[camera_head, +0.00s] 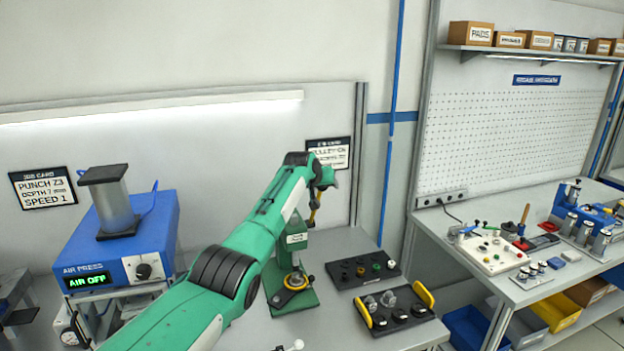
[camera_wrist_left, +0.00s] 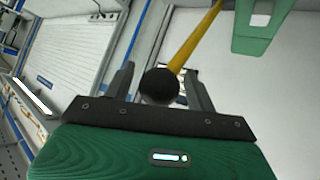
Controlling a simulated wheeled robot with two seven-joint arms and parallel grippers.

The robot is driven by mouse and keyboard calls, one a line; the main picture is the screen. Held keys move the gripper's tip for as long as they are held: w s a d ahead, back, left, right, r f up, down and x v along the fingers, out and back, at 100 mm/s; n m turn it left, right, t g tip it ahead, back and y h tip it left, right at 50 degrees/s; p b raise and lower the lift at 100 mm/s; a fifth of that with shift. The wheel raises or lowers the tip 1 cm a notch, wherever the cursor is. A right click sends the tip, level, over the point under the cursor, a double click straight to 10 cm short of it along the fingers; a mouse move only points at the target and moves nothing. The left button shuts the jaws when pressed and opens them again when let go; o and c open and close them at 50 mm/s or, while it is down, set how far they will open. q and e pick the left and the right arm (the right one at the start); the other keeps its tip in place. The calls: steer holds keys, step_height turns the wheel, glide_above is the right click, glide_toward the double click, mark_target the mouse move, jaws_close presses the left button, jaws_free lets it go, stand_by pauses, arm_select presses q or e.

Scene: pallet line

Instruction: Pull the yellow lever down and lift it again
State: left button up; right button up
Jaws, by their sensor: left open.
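The yellow lever (camera_head: 313,213) hangs beside the top of a green press (camera_head: 297,243) in the head view, mostly hidden by my left arm and gripper. In the left wrist view the yellow lever (camera_wrist_left: 194,42) ends in a round black knob (camera_wrist_left: 160,86). My left gripper (camera_wrist_left: 160,82) is open, with one finger on each side of the knob. A gap shows on both sides; contact cannot be made out. In the head view my left gripper (camera_head: 322,183) is at the press's upper right. My right gripper is not in view.
A blue air press box (camera_head: 140,245) reading AIR OFF stands left. Black trays (camera_head: 362,270) with small parts lie right of the press, one with yellow handles (camera_head: 424,294). A second bench (camera_head: 520,262) holds more equipment at right. A wall card (camera_head: 330,153) hangs behind my gripper.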

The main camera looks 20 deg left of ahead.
arm_select(q)
steer(key=shift+b+v, duration=0.5)
steer(key=shift+v, duration=0.35)
steer(key=b+v, duration=0.4)
steer(key=v, duration=0.7)
steer(key=shift+a+b, duration=0.25)
steer(key=shift+b, duration=0.05)
steer(key=shift+s+f, duration=0.1)
steer(key=shift+s, duration=0.05)
